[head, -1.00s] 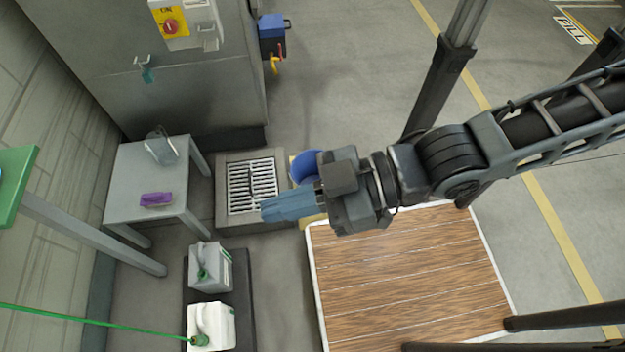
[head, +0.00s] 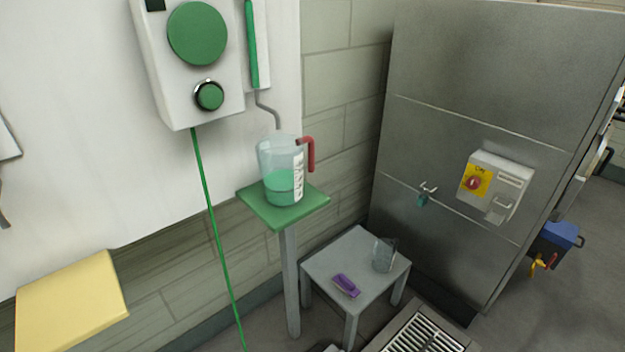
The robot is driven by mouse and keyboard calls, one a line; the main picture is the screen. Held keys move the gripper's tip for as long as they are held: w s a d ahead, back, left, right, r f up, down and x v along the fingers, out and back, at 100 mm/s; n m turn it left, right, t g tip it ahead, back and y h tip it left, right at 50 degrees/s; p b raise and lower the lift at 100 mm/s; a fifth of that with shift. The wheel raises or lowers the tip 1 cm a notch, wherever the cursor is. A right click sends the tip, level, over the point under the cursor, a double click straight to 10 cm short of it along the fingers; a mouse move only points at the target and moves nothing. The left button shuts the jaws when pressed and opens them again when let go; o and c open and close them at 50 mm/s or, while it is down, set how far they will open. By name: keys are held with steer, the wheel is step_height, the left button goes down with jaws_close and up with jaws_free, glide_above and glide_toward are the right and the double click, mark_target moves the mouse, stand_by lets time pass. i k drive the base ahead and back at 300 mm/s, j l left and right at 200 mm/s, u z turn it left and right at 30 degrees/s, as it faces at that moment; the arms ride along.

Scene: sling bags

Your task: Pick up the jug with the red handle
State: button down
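The jug with the red handle (head: 281,172) stands upright on a small green square stand (head: 258,205) in the middle of the head view. It is clear, holds green liquid in its lower part and has a white printed scale on its side. Its red handle (head: 310,154) points to the right. A bent grey pipe from the wall unit comes down behind the jug's rim. My gripper is not in the head view now.
A white dispenser with green knobs (head: 197,60) hangs above the stand. A low grey table (head: 330,260) carries a clear jug (head: 384,254) and a purple object (head: 346,285). A yellow-topped surface (head: 70,305) is at lower left. A steel cabinet (head: 450,130) stands right.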

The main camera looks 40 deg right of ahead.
mark_target(280, 155)
steer(key=j+z, duration=0.2)
steer(key=z, duration=1.25)
steer(key=k+j+z, duration=0.2)
steer(key=j, duration=0.3)
steer(key=k, duration=0.05)
